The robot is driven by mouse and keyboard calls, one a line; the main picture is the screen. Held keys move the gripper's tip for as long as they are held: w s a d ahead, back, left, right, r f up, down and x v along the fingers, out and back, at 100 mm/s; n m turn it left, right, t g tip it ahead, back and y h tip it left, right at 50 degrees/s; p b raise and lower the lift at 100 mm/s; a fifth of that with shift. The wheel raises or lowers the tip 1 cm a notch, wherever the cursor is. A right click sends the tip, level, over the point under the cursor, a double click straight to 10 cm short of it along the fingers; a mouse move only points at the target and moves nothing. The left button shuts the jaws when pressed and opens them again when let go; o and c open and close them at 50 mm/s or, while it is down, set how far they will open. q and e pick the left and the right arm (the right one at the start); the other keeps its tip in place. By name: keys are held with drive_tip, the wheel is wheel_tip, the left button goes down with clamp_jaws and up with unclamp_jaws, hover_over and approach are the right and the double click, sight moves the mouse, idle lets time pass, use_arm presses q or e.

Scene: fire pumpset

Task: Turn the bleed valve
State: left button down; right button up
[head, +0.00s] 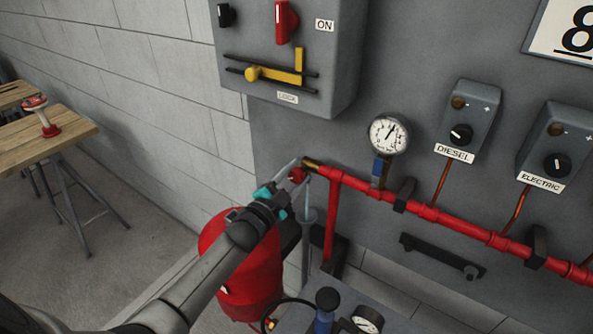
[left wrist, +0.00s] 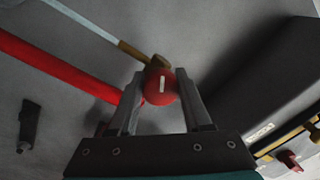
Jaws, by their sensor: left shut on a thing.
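The bleed valve shows as a round red knob (head: 297,174) on a brass fitting (head: 312,164) at the left end of the red pipe. In the left wrist view the red knob (left wrist: 160,86) has a white mark on its face and sits between my two fingers. My left gripper (head: 299,171) is shut on the knob, reaching it from the lower left; it also shows in the left wrist view (left wrist: 158,98). My right gripper is not in view.
A red pipe (head: 455,224) runs right along the grey panel, with a pressure gauge (head: 388,134) above it. A grey switch box (head: 335,55) overhangs the valve. A red tank (head: 250,275) stands below my left arm. A wooden table (head: 55,140) is at far left.

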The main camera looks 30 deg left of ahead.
use_arm(q)
drive_tip(key=shift+n+p, duration=0.7)
drive_tip(key=shift+n, duration=1.6)
drive_tip(key=shift+c, duration=1.7)
unclamp_jaws()
drive_tip(key=shift+s, duration=0.1)
drive_tip(key=s+a, duration=0.1)
drive_tip(key=s, duration=1.4)
drive_tip(key=shift+f+y, duration=0.35)
drive_tip(key=shift+y, duration=0.05)
